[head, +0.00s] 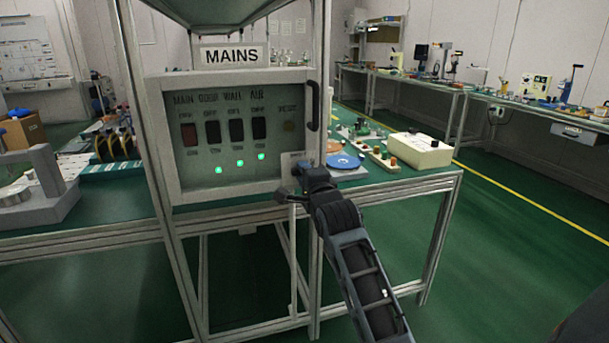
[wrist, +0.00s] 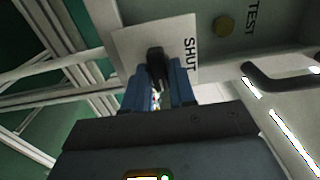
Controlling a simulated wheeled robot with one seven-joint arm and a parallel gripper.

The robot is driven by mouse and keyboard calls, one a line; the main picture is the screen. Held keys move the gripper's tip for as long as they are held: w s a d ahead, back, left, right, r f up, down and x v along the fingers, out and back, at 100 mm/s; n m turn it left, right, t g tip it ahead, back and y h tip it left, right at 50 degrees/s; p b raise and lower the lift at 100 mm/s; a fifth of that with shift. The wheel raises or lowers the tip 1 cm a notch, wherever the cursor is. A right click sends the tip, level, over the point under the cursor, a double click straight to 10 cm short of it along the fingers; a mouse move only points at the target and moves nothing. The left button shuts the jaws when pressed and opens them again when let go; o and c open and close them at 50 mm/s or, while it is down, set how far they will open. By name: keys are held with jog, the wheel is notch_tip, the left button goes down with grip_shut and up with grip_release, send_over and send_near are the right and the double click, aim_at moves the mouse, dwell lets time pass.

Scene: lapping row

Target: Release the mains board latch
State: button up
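The mains board (head: 235,130) is a pale framed cabinet under a MAINS sign, its door closed over a row of switches. Its latch is a small black piece (wrist: 156,62) on a white plate (wrist: 128,45) marked SHUT. My gripper (head: 297,172) is at the door's lower right corner, where it hides most of the latch in the head view. In the wrist view the blue fingers of my gripper (wrist: 159,88) stand on both sides of the latch and appear to touch it. The fingers seem closed on it.
A dark door handle (head: 315,105) is on the door's right edge; it also shows in the wrist view (wrist: 280,82). Three green lamps (head: 240,163) are lit below the switches. A blue disc (head: 343,161) and a cream box (head: 420,151) lie on the bench to the right.

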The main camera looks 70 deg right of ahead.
jog(key=o, duration=0.4)
jog(key=shift+c, duration=0.2)
jog(key=v, duration=0.8)
dwell(0.3)
jog(key=s+a+f+n+t+y+p, duration=0.1)
jog(key=s+a+f+n+y, duration=0.1)
jog(key=a+n, duration=0.45)
jog(key=s+a+f+n+t+y+p, duration=0.1)
jog(key=s+a+f+n+y+p, duration=0.15)
jog(key=a, duration=0.65)
jog(key=s+a+f+n+t+y, duration=0.1)
jog(key=s+a+f+n+y, duration=0.15)
jog(key=a+n, duration=0.4)
jog(key=s+a+r+n+y+p, duration=0.2)
jog(key=s+a+r+n+y, duration=0.1)
jog(key=s+a+n, duration=0.3)
jog(key=s+a+r+n+y+p, duration=0.2)
jog(key=s+a+n, duration=0.4)
jog(key=s+a, duration=0.3)
jog(key=shift+s+a+r+y, duration=0.2)
jog(key=shift+s+r+y, duration=0.25)
jog(key=shift+r+y, duration=0.45)
